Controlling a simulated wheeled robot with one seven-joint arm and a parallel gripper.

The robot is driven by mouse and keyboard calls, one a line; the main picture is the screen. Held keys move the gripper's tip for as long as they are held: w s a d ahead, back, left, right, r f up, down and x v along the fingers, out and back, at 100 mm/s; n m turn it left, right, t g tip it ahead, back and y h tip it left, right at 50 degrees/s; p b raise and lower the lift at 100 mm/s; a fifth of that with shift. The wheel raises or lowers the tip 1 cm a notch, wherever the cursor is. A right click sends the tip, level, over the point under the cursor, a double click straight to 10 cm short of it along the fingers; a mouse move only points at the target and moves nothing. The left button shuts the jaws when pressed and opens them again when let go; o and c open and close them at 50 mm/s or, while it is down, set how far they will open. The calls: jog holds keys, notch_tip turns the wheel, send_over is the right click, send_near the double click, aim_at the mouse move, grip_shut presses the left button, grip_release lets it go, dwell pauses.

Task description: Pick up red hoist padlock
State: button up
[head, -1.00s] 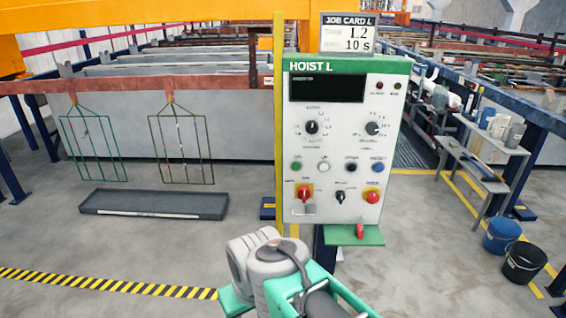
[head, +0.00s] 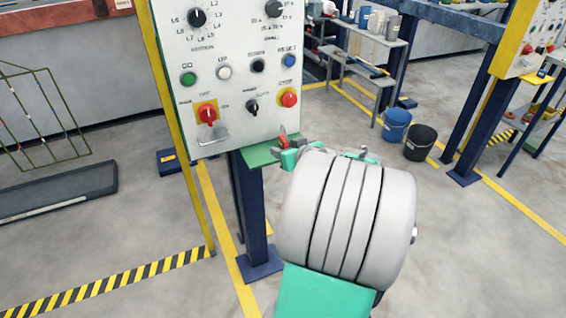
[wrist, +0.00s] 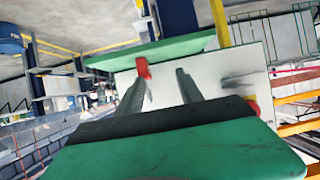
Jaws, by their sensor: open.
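The red hoist padlock (head: 284,142) is at the small green shelf (head: 260,154) under the hoist control panel. In the head view it shows partly, close to the green end of my arm. In the wrist view the padlock (wrist: 142,68) is a small red shape against the green shelf (wrist: 185,48), which appears upside down. My gripper (wrist: 160,76) is open, its two dark fingers pointing toward the shelf. The padlock lies ahead of the fingertips, nearer the left finger. I cannot tell the exact gap. In the head view my wrist hides most of the fingers.
The white panel (head: 232,75) carries knobs, buttons, a red switch (head: 207,114) and a red stop button (head: 289,97). A blue post (head: 252,215) stands below it and a yellow post (head: 172,120) to its left. Blue (head: 397,125) and black (head: 420,142) buckets stand at right.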

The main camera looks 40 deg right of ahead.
aim_at(286, 144)
jog(key=shift+m+t+h, duration=0.3)
jog(key=shift+h, duration=0.2)
jog(key=w+d+f, duration=0.1)
jog(key=w, duration=0.1)
jog(key=w+d+f, duration=0.1)
jog(key=w+d, duration=0.1)
jog(key=w+d+f, duration=0.1)
jog(key=shift+w+d+f, duration=0.25)
jog(key=shift+w+d, duration=0.05)
jog(key=shift+w, duration=0.1)
grip_shut()
jog(key=shift+r, duration=0.1)
